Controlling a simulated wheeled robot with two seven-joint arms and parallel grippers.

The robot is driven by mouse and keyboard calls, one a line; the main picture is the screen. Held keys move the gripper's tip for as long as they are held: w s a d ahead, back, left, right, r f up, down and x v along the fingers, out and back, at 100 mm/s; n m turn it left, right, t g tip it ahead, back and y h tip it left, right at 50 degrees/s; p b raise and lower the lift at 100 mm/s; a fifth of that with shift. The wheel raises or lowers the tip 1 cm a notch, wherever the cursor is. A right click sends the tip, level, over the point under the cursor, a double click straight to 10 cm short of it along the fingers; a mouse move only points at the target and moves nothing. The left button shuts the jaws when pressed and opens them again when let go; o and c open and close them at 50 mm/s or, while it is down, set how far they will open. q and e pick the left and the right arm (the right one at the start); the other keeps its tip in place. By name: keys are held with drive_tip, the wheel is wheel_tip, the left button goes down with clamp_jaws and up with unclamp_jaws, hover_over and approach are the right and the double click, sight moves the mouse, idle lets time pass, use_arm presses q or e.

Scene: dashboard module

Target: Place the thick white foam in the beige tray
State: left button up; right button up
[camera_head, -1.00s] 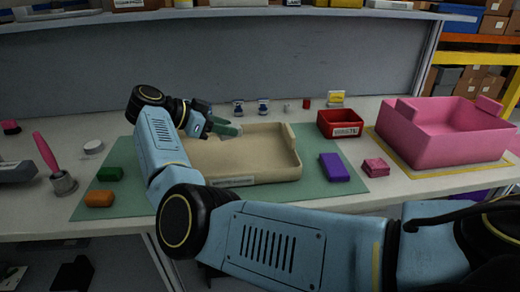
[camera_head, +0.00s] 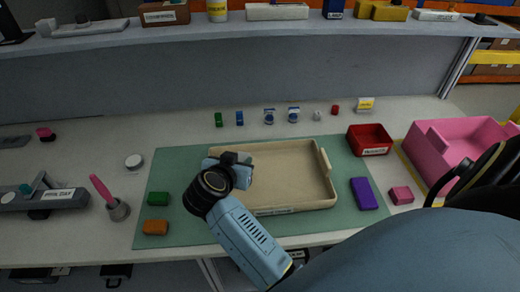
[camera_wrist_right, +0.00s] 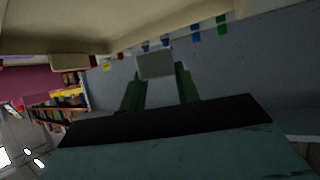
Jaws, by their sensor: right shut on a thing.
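The beige tray (camera_head: 290,180) lies on the green mat in the middle of the table. My right gripper (camera_head: 236,160) is over the left part of the tray in the head view; its wrist hides its fingers and what they hold. In the right wrist view, the green fingers (camera_wrist_right: 158,88) are shut on a pale grey-white block, the foam (camera_wrist_right: 155,65). The beige tray wall (camera_wrist_right: 50,30) fills the upper left there, apart from the foam. I cannot tell the foam's height above the tray floor. My left gripper is not in view.
On the green mat (camera_head: 180,165), green (camera_head: 158,198) and orange (camera_head: 155,227) blocks lie left of the tray, and a purple block (camera_head: 364,193) right. A red bin (camera_head: 369,140) and pink bin (camera_head: 440,155) stand further right. Several small items line the back.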

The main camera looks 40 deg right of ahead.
drive_tip(key=b, duration=0.2)
hover_over(241, 193)
wheel_tip(241, 193, down, 6)
drive_tip(key=shift+s+r, duration=0.1)
drive_tip(key=shift+r, duration=0.1)
drive_tip(key=shift+f+b, duration=0.35)
drive_tip(key=shift+f, duration=1.9)
drive_tip(key=o, duration=0.9)
